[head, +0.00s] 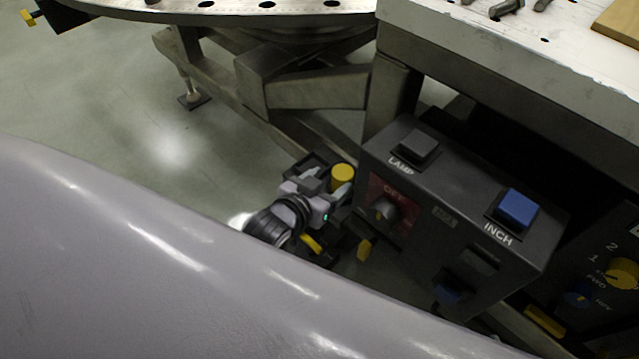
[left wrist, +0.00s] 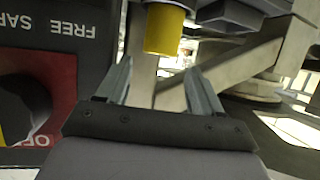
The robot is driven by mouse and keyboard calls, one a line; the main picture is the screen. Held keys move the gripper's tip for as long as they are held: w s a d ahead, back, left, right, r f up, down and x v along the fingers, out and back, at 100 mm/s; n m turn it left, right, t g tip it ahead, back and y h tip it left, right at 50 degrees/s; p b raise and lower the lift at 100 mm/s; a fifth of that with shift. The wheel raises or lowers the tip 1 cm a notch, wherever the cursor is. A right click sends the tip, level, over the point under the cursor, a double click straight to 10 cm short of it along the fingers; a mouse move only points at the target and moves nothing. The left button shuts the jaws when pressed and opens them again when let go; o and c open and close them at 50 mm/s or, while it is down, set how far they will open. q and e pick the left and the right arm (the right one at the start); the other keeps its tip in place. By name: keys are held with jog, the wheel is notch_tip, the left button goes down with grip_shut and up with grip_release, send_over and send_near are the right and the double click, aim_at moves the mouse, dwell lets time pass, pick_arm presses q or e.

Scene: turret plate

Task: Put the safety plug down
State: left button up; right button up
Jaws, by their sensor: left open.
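The safety plug appears to be the yellow cylinder (head: 343,176) beside the left side of the dark control box. It also shows in the left wrist view (left wrist: 165,30), at the top, just beyond and between the fingertips. My left gripper (head: 327,184) is open next to the yellow cylinder; its two fingers (left wrist: 160,70) stand apart with a gap between them. I cannot tell whether either finger touches the cylinder. What holds the cylinder is mostly hidden; a dark part (head: 318,163) shows beside it. My right gripper is not in view.
The dark control box (head: 440,215) carries a grey LAMP button (head: 416,147), a blue INCH button (head: 517,209) and an OFF knob (head: 386,208) close to the gripper. A round metal plate (head: 230,12) and a pale bench (head: 510,50) stand behind. Open floor (head: 130,110) lies left.

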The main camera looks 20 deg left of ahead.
pick_arm(q)
jog(key=s+a+f+g, duration=0.1)
jog(key=s+f, duration=0.1)
jog(key=s, duration=0.6)
jog(key=s+f+g, duration=0.2)
jog(key=s+f, duration=0.1)
jog(key=s, duration=0.4)
jog(key=shift+s+a+h, duration=0.3)
jog(key=shift+s+a, duration=0.05)
jog(key=shift+s, duration=0.05)
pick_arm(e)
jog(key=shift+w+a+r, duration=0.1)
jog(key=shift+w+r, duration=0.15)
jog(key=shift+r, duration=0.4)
